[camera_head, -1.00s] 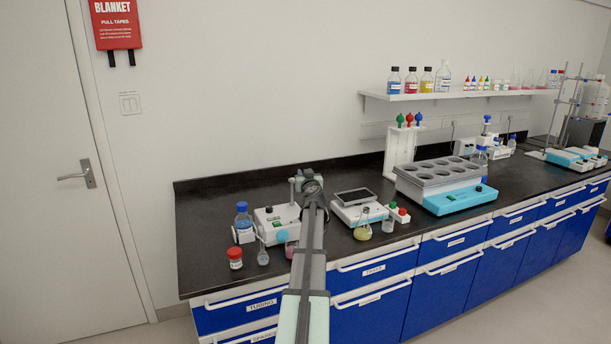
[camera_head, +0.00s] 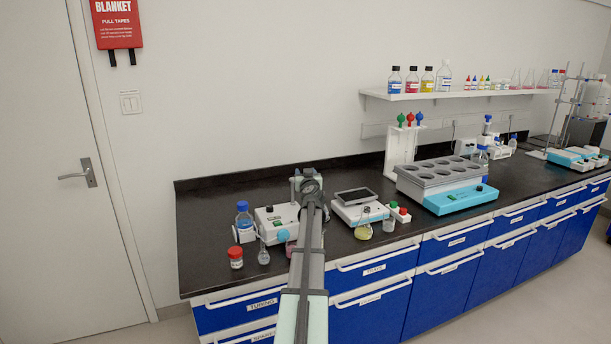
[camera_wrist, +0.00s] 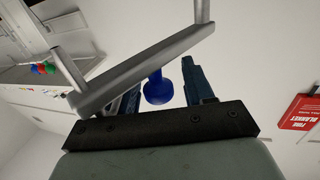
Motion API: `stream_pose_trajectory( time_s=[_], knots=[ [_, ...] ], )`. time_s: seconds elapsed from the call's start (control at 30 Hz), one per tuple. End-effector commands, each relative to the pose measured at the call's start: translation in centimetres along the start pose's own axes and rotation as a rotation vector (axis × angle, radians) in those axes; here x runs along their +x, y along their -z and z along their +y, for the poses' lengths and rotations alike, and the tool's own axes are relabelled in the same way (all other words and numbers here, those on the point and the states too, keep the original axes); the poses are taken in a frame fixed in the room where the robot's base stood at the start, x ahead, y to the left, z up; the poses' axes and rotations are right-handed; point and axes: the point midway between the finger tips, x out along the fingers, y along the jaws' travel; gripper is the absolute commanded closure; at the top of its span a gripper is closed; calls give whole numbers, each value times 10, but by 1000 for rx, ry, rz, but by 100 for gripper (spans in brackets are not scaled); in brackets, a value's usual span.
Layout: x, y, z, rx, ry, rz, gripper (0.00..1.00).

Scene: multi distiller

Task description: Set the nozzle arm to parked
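My gripper (camera_wrist: 165,90) is open in the wrist view, with one dark blue finger on each side. A blue knob-like part (camera_wrist: 158,88) sits between the fingers with a gap on both sides. A grey metal bar (camera_wrist: 145,65) with a short post at each end crosses slantwise in front of the fingers and hides part of the left one. I cannot tell whether the bar or the blue part belongs to the nozzle arm. In the head view my arm's end is over the white device (camera_head: 278,217) with a teal knob, and the fingers cannot be made out.
A balance (camera_head: 358,208) stands close on the right. Bare black bench (camera_head: 205,225) lies at the far left.

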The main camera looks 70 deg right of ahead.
Motion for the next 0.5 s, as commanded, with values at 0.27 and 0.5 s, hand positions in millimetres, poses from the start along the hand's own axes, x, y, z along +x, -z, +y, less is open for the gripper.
stream_pose_trajectory(
  time_s=[0.27, 0.5],
  knots=[
    [-2, 0, 0, 0, 0, 0, 48],
    [-20, 0, 0, 0, 0, 0, 48]
  ],
)
